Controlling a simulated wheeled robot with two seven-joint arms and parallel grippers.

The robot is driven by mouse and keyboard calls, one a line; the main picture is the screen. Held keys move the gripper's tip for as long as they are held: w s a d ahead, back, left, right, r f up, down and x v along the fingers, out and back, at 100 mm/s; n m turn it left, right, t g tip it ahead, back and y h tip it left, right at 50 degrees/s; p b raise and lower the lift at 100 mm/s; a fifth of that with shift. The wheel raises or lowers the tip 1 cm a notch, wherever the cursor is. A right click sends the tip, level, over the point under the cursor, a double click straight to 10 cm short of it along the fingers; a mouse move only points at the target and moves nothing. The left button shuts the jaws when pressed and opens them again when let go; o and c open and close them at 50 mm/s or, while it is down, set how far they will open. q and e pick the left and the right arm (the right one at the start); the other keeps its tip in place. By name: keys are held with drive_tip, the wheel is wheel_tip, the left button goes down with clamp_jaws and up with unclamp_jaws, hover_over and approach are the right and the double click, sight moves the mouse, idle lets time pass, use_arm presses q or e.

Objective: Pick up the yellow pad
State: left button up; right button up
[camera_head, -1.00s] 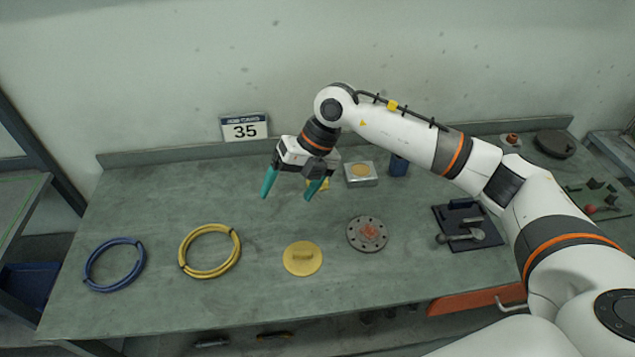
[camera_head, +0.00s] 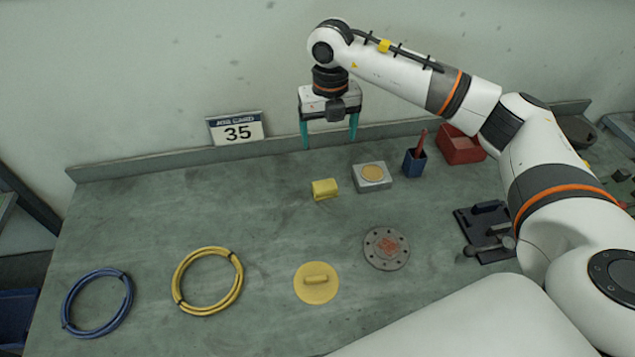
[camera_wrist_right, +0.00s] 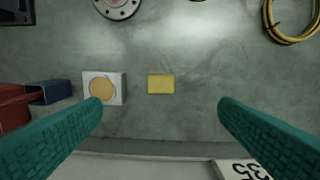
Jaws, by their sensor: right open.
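The yellow pad (camera_head: 325,189) is a small yellow block lying on the green-grey bench, left of a grey box with a round tan top. In the right wrist view the yellow pad (camera_wrist_right: 161,84) lies between and beyond the two teal fingers, apart from them. My right gripper (camera_head: 329,140) is open and empty, pointing down above the back of the bench, up and behind the pad in the head view. It also shows in the right wrist view (camera_wrist_right: 160,125). My left gripper is not in view.
The grey box (camera_head: 372,177) stands close right of the pad, with a blue cup (camera_head: 414,162) and red bin (camera_head: 460,146) beyond. A yellow disc (camera_head: 316,291), a flange (camera_head: 386,248), yellow hose (camera_head: 207,281) and blue hose (camera_head: 97,303) lie nearer. A "35" sign (camera_head: 236,128) stands behind.

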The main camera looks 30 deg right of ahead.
drive_tip(key=b, duration=0.5)
hover_over(326, 188)
wheel_tip(326, 188, down, 6)
use_arm(q)
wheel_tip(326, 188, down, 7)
drive_tip(key=b, duration=0.1)
use_arm(e)
wheel_tip(326, 188, down, 7)
drive_tip(key=shift+w+r+p, duration=0.1)
drive_tip(key=shift+r+p, duration=0.1)
drive_tip(key=shift+p, duration=0.6)
drive_tip(key=shift+f, duration=0.6)
drive_tip(key=shift+f+p, duration=0.35)
drive_tip(key=shift+p, duration=0.1)
wheel_tip(326, 188, down, 4)
drive_tip(key=shift+r+p, duration=0.15)
drive_tip(key=shift+p, duration=0.55)
drive_tip(key=shift+f, duration=0.35)
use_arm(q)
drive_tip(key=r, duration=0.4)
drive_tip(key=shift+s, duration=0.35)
use_arm(e)
drive_tip(key=shift+c, duration=0.4)
